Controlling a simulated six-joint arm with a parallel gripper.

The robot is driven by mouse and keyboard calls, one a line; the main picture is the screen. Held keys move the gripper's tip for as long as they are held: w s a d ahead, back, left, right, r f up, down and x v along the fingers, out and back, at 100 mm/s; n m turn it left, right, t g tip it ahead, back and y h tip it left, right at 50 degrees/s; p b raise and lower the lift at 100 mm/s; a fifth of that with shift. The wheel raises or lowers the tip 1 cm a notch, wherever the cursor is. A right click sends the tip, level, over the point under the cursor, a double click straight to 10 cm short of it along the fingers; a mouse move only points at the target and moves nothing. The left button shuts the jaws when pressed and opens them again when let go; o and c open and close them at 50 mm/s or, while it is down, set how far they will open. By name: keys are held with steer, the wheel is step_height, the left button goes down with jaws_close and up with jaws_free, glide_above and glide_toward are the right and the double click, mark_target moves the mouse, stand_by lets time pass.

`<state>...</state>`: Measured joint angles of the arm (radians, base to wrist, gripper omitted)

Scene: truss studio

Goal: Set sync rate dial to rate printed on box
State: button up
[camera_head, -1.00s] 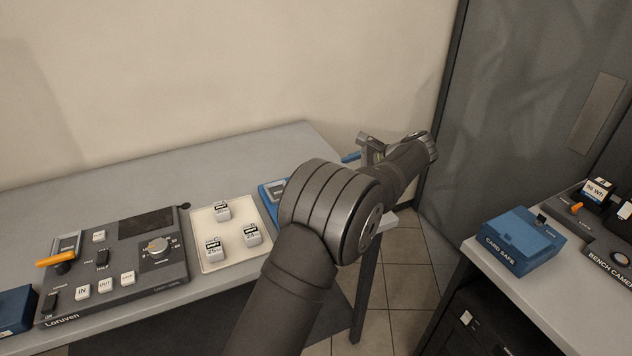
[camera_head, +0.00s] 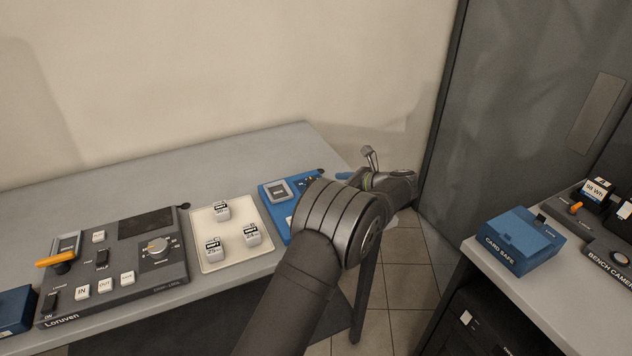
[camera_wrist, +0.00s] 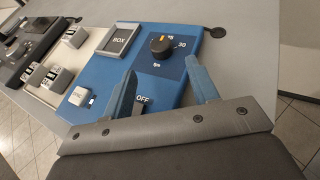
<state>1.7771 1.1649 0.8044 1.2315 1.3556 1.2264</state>
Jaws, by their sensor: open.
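The sync box is a blue panel (camera_wrist: 140,60) at the bench's right end, also in the head view (camera_head: 270,205), partly behind my arm. Its black dial (camera_wrist: 162,47) has an orange pointer aimed toward the far side, near a "25"-like mark. "30" is to its right. My gripper (camera_wrist: 165,85) is open and empty, its two blue fingers apart on the near side of the dial, not around it. A grey pad marked BOX (camera_wrist: 119,40) lies left of the dial. Small white labelled boxes stand on a tray; the left one (camera_head: 213,248) seems to read 25.
A second bench at right holds the card safe (camera_head: 520,243). Bench top behind the panels is clear.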

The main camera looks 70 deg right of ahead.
steer(key=x, duration=0.8)
steer(key=shift+w+f, duration=0.1)
steer(key=shift+w, duration=0.1)
steer(key=shift+d, duration=0.1)
steer(key=c, duration=1)
